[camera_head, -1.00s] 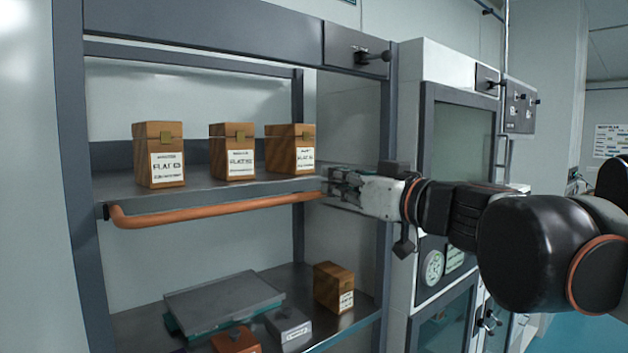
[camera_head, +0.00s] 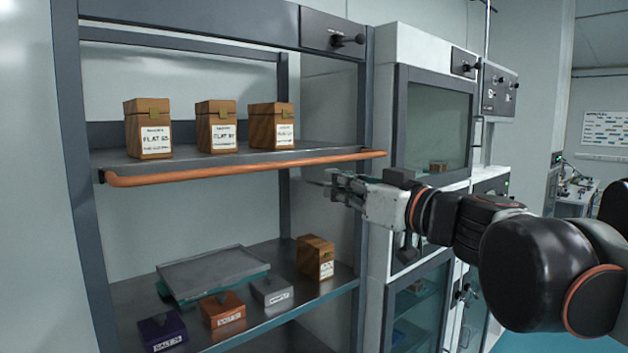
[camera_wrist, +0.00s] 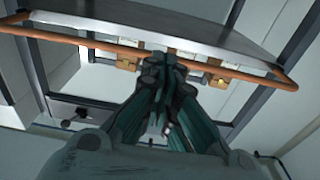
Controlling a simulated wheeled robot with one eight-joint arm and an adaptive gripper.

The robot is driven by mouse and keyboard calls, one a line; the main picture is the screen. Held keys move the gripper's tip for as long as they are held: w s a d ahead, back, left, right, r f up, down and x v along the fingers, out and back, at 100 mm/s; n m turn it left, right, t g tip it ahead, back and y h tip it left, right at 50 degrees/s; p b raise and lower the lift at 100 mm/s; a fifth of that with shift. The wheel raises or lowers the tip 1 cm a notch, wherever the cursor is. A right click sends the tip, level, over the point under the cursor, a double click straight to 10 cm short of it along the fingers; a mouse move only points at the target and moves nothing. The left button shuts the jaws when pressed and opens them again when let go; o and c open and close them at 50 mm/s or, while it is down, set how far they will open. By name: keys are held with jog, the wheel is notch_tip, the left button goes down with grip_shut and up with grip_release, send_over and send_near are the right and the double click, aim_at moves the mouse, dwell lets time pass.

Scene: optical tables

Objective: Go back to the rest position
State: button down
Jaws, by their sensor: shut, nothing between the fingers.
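My gripper (camera_head: 335,184) is shut and empty. In the head view it is in front of the shelf rack's right post, a little below the orange rail (camera_head: 240,168) of the upper shelf. In the wrist view my gripper (camera_wrist: 165,68) points toward the underside of the upper shelf (camera_wrist: 190,32), and the orange rail runs across behind the fingers. No contact with the rail can be made out.
Three wooden boxes (camera_head: 220,127) stand on the upper shelf. The lower shelf holds a wooden box (camera_head: 315,258), a grey flat plate (camera_head: 212,268) and small labelled blocks (camera_head: 223,309). A glass-fronted cabinet (camera_head: 436,115) stands to the right.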

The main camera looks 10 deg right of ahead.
jog(key=s+a+f+m+g+h+b, duration=0.1)
jog(key=s+f+g+h+b, duration=0.3)
jog(key=f, duration=1.1)
jog(key=s+f+m+g+y+b, duration=0.15)
jog(key=s+f+b, duration=0.5)
jog(key=f, duration=0.95)
jog(key=s+d+f+m+g+h+b, duration=0.1)
jog(key=s+d+f+h+b, duration=0.1)
jog(key=f, duration=0.5)
jog(key=s+d+f+m+g+h+b, duration=0.1)
jog(key=s+d+f+m+h+b, duration=0.1)
jog(key=f, duration=0.6)
jog(key=s+d+f+m+g+h+b, duration=0.1)
jog(key=s+d+f+h+b, duration=0.3)
jog(key=d+f, duration=0.3)
jog(key=shift+s+f+b, duration=0.35)
jog(key=shift+f+b, duration=0.3)
